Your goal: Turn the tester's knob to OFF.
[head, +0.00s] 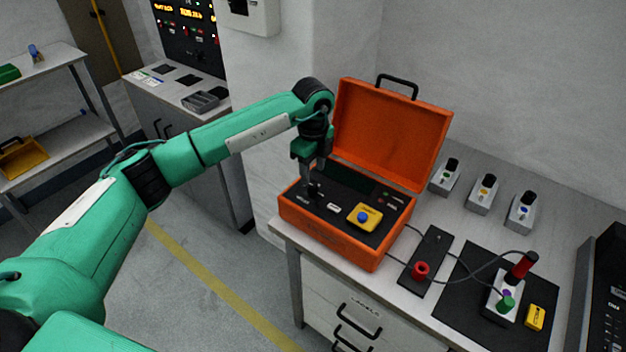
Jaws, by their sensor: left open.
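The tester is an open orange case (334,240) on the table, its lid (391,130) standing up at the back. Its dark panel has a yellow block with a blue button (364,216) at the right and small pale labels. My left gripper (313,187) points down over the left part of the panel, its fingers close to the surface. It is open. The knob is not clearly visible; the gripper covers that area, and I cannot tell whether the fingers touch it. The knob's setting cannot be read. My right gripper is not in view.
Several small grey holders (481,196) stand along the wall. A black unit (604,290) stands at the right edge.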

